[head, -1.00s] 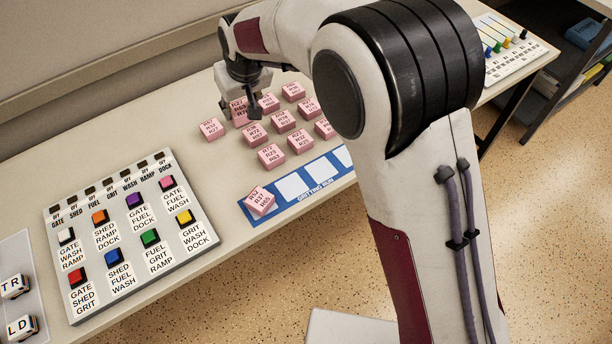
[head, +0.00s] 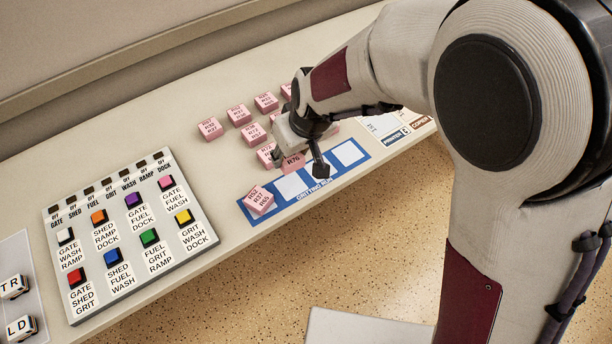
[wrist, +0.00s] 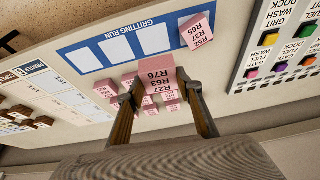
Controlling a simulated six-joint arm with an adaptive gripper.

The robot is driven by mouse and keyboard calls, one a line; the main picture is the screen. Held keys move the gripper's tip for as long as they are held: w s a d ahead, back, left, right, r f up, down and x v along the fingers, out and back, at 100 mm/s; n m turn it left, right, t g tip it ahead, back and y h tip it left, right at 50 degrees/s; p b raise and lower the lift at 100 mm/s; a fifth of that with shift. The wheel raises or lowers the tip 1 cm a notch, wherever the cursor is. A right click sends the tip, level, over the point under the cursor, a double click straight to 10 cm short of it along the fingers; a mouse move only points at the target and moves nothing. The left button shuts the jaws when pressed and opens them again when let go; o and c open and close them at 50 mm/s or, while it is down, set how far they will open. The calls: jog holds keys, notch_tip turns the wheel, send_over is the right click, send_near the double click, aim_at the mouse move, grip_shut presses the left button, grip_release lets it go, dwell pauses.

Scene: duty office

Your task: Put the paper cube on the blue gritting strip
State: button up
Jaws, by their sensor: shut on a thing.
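My gripper (head: 304,162) is shut on a pink paper cube (head: 292,164). In the wrist view the cube (wrist: 158,78) sits between my two fingers (wrist: 160,92) and reads R27, R63, R76. The blue gritting strip (head: 293,187) lies along the front edge of the table, with white squares and the words GRITTING RUN; it also shows in the wrist view (wrist: 118,51). The held cube is at the strip's back side, seemingly above the table; its exact height is unclear. Another pink cube (head: 260,200) lies slightly turned on the strip's left end square.
Several pink cubes (head: 239,115) stand behind the strip, some hidden by my arm. A panel with coloured buttons (head: 130,235) lies to the left. A printer and copier sheet (head: 383,125) lies right of the strip. The floor drops away beyond the table's front edge.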

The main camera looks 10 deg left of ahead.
jog(key=shift+w+n, duration=0.15)
jog(key=shift+n, duration=0.15)
jog(key=shift+f, duration=0.1)
jog(key=shift+a+f, duration=0.1)
jog(key=shift+f, duration=2.7)
jog(key=shift+f, duration=0.2)
jog(key=shift+f, duration=1.85)
jog(key=shift+f, duration=0.25)
jog(key=o, duration=1.1)
